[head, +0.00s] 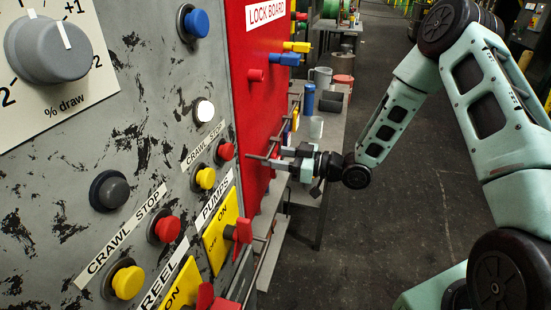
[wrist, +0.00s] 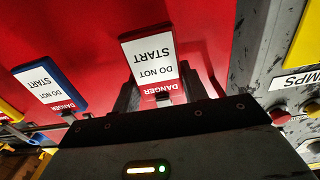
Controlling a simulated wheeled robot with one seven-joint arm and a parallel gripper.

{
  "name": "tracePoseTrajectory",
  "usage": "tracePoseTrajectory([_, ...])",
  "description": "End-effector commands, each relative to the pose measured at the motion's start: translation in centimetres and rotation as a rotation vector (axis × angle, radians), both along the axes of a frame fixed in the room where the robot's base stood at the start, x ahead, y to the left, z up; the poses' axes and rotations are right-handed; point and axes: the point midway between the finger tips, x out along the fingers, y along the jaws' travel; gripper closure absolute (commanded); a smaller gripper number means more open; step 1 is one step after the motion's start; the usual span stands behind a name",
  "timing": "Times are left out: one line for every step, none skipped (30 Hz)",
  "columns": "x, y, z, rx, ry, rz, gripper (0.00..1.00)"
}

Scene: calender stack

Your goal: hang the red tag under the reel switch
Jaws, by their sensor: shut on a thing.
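The red tag (wrist: 150,62), with a white "DANGER DO NOT START" face, is between the fingers of my gripper (wrist: 158,90) in the wrist view, in front of the red board. The reel switch (head: 208,298), a red handle on a yellow plate by the REEL label (head: 166,284), is at the bottom of the head view, cut off by the edge. The place below it is out of view.
A blue tag (wrist: 50,88) hangs left of the red one in the wrist view. The pumps switch (head: 240,231) and several push buttons stick out of the grey panel.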

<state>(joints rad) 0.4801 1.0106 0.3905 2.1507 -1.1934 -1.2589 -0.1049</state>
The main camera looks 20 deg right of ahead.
Motion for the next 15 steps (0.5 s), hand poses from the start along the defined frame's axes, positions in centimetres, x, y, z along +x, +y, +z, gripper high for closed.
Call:
tracePoseTrajectory([0.0, 0.0, 0.1, -0.001, -0.001, 0.0, 0.79])
tracePoseTrajectory([0.0, 0.0, 0.2, -0.001, -0.001, 0.0, 0.79])
tracePoseTrajectory([0.0, 0.0, 0.4, 0.0, -0.001, 0.0, 0.79])
tracePoseTrajectory([0.0, 0.0, 0.5, 0.0, -0.002, 0.0, 0.79])
tracePoseTrajectory([0.0, 0.0, 0.7, 0.0, -0.002, 0.0, 0.79])
tracePoseTrajectory([0.0, 0.0, 1.0, 0.0, -0.002, 0.0, 0.79])
tracePoseTrajectory([0.0, 0.0, 1.2, -0.001, -0.003, 0.0, 0.79])
tracePoseTrajectory([0.0, 0.0, 1.4, -0.002, -0.003, 0.0, 0.79])
tracePoseTrajectory([-0.5, -0.9, 1.2, -0.002, 0.0, -0.003, 0.79])
tracePoseTrajectory([-0.8, -1.4, 1.2, -0.002, 0.0, -0.004, 0.79])
tracePoseTrajectory([-1.1, -1.9, 1.1, -0.002, 0.0, -0.005, 0.79])
tracePoseTrajectory([-1.7, -2.5, 1.1, -0.002, 0.001, -0.004, 0.79])
tracePoseTrajectory([-2.1, -3.1, 1.1, -0.002, 0.001, -0.006, 0.79])
tracePoseTrajectory([-2.5, -3.6, 1.1, -0.001, 0.0, -0.004, 0.79])
tracePoseTrajectory([-3.0, -4.5, 1.1, -0.002, 0.0, -0.006, 0.79])
